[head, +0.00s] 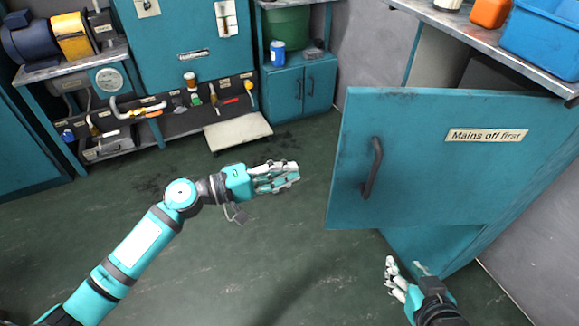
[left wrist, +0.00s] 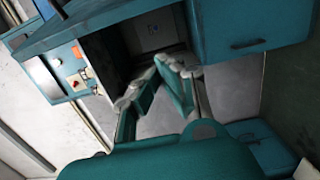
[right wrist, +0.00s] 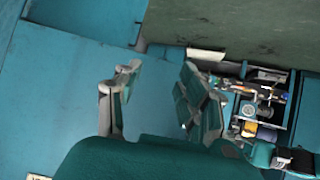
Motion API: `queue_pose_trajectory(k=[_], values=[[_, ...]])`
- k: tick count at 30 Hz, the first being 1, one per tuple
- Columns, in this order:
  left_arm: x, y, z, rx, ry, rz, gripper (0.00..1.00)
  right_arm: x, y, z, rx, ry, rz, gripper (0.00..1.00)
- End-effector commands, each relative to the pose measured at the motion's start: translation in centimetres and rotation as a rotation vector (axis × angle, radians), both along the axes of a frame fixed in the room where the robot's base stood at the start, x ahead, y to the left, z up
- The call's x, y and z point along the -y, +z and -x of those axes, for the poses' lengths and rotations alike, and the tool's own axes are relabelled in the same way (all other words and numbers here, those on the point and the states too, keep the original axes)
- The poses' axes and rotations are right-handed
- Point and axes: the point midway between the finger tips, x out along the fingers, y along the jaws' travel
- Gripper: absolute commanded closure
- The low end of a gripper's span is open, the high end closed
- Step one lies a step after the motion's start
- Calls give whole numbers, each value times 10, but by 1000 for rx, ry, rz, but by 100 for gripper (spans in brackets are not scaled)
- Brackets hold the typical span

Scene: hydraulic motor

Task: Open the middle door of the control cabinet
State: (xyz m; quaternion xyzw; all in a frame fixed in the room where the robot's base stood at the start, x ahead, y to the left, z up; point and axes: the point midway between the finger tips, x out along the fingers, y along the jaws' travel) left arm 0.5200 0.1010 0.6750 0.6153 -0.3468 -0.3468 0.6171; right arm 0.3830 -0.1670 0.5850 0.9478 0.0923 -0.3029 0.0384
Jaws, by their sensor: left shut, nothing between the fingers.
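The teal cabinet door (head: 430,160) with a dark vertical handle (head: 373,168) and a "Mains off first" label (head: 487,135) fills the right of the head view. It stands swung out from the cabinet, with a dark gap behind its top edge. My left gripper (head: 290,174) is shut and empty, left of the door and apart from it. The left wrist view shows a dark open compartment (left wrist: 120,55) beyond its fingers. My right gripper (head: 405,268) is open and empty below the door's lower edge. Its spread fingers face teal panels in the right wrist view (right wrist: 160,80).
A bench top with a blue bin (head: 545,40) and an orange container (head: 490,12) is above the door. A far workbench holds a motor (head: 40,40); a low pale platform (head: 238,132) stands near it. The green floor (head: 270,250) between is clear.

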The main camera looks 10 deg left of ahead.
Motion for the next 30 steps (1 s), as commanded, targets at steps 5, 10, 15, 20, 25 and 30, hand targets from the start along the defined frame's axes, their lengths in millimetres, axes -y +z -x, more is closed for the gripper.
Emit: queue_pose_trajectory(k=[5, 10, 15, 20, 25, 30], values=[[33, 2, -21, 3, -1, 2, 100, 2, -4, 4, -28, -2, 7, 60], [64, 2, -40, 4, 0, 0, 100, 3, -6, 6, -47, -4, 10, 60], [73, 0, -21, -1, 0, -3, 100, 8, -16, 20, -132, -10, 30, 60], [76, 0, -7, 2, 1, -3, 100, 11, -24, 30, -193, -14, 43, 60], [77, 0, -3, 2, 2, -2, 100, 13, -26, 33, -212, -16, 47, 60], [77, 0, -3, 2, 2, -2, 100, 13, -26, 33, -212, -16, 47, 60]])
